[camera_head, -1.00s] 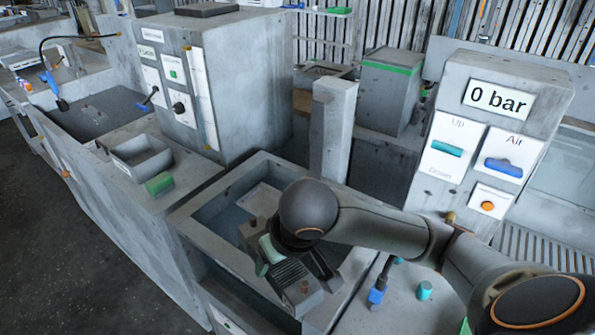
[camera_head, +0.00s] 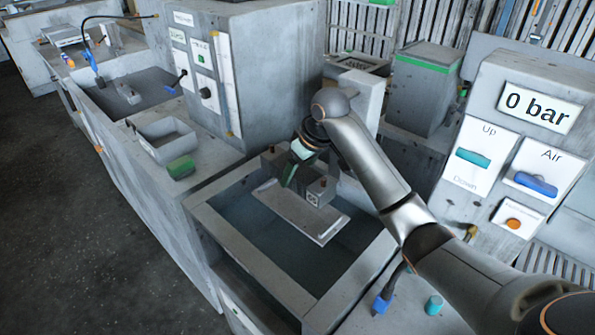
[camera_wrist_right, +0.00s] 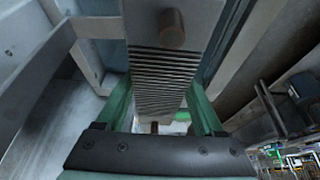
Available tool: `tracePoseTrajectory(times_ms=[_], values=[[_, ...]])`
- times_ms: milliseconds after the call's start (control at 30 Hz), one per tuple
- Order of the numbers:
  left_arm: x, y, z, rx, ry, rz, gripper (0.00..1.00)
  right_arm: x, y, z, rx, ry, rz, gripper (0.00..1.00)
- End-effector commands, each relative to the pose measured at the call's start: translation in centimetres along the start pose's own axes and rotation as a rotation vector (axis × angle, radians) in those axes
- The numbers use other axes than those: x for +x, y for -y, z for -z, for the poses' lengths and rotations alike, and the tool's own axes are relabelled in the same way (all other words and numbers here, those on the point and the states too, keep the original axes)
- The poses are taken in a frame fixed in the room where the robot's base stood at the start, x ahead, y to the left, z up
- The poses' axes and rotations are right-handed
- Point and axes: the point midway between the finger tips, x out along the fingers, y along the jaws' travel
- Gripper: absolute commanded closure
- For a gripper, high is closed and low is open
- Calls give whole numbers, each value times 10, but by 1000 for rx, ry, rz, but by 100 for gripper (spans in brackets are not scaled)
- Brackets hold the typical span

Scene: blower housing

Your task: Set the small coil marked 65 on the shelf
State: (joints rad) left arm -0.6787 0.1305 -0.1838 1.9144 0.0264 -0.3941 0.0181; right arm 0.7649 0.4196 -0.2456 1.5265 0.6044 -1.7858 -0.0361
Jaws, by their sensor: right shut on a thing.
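The small coil (camera_head: 322,190) is a grey finned block with an end block and brown stub at each end. A pale mark on its near end is too small to read. My right gripper (camera_head: 292,168) is shut on its finned middle. The right wrist view shows the fins (camera_wrist_right: 165,80) between two green fingers (camera_wrist_right: 160,108). The coil is over the back part of a flat grey plate, apparently the shelf (camera_head: 300,217), inside the open basin. I cannot tell whether it touches the plate. My left gripper is not in view.
The basin's rim (camera_head: 250,258) surrounds the plate. At right stands a panel (camera_head: 518,150) with Up/Down and Air switches, reading 0 bar. A grey post (camera_head: 362,95) rises behind the basin. A small open bin (camera_head: 165,138) and a green block (camera_head: 181,167) are at left.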

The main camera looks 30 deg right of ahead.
Motion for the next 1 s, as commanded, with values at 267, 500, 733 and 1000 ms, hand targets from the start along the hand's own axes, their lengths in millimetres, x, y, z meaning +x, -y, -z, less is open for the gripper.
tracePoseTrajectory(times_ms=[267, 500, 733, 1000], values=[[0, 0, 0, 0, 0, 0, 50, 10, -7, 4, -39, -4, 14, 100], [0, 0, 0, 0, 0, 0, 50, 23, -7, -2, -38, -1, 14, 100], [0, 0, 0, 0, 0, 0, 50, 39, -7, -9, -37, -2, 13, 100], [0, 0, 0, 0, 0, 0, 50, 44, -7, -11, -38, -4, 13, 100]])
